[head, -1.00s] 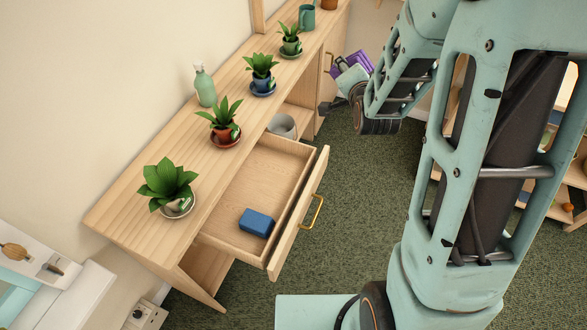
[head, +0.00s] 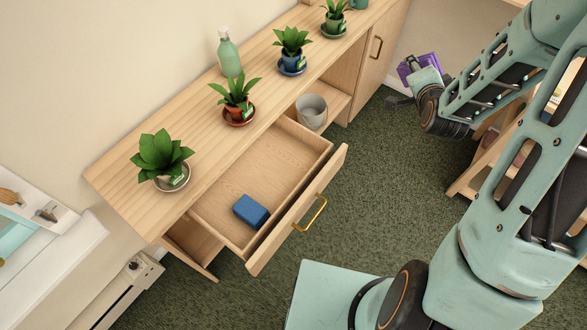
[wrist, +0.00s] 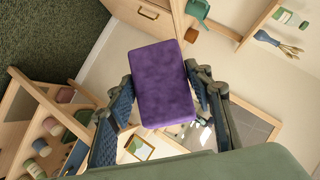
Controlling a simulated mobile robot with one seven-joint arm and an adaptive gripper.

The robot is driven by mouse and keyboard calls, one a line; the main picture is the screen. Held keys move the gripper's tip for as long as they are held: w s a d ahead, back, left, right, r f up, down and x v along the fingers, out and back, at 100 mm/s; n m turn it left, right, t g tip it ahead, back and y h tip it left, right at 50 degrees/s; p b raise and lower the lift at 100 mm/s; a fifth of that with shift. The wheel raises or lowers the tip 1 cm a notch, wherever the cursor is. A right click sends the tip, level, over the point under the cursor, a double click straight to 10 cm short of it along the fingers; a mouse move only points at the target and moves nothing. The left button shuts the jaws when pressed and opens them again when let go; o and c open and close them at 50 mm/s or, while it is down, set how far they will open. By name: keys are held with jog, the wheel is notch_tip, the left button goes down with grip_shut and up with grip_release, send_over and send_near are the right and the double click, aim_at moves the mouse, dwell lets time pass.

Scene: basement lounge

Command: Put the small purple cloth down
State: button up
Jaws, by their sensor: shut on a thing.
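The small purple cloth (wrist: 162,84) looks like a folded, block-shaped piece between my gripper's two fingers in the wrist view. My gripper (wrist: 165,105) is shut on it, with one dark finger on each side. In the head view the purple cloth (head: 405,72) shows at the upper right, partly hidden by my gripper (head: 412,80). The gripper holds it up over the green carpet, to the right of the wooden sideboard and apart from it.
The sideboard (head: 122,185) carries several potted plants and a green bottle (head: 228,55). Its drawer (head: 285,160) is open with a blue block (head: 251,211) inside. A grey pot (head: 311,112) stands in an open compartment. Shelves (head: 464,183) stand at right; carpet (head: 375,170) between is clear.

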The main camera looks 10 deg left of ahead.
notch_tip(320, 180, down, 16)
jog(key=s+n+g+y+b, duration=0.3)
jog(key=n+g+y+b, duration=0.3)
jog(key=b, duration=0.3)
jog(key=s+a+r+m+g+b, duration=0.1)
jog(key=s+a+m+g+b, duration=0.15)
jog(key=s+a, duration=0.6)
jog(key=s+a+m+g+h+b, duration=0.1)
jog(key=s+a+m+g+b, duration=0.25)
jog(key=a, duration=0.75)
jog(key=s+a+r+m+g+b, duration=0.15)
jog(key=s+a+m, duration=0.25)
jog(key=s+a, duration=0.45)
jog(key=shift+s+d+f+m+t+y, duration=0.1)
jog(key=shift+s+d+f+m+t, duration=0.15)
jog(key=shift+s+f+m+t, duration=0.85)
jog(key=shift+s+d+f+m+g+y, duration=0.15)
jog(key=shift+s+d+f+m, duration=0.3)
jog(key=shift+m, duration=1.25)
jog(key=shift+s+d+f+m+t+y, duration=0.1)
jog(key=shift+s+f+m+t, duration=0.4)
jog(key=shift+s+m, duration=0.7)
jog(key=shift+w, duration=0.25)
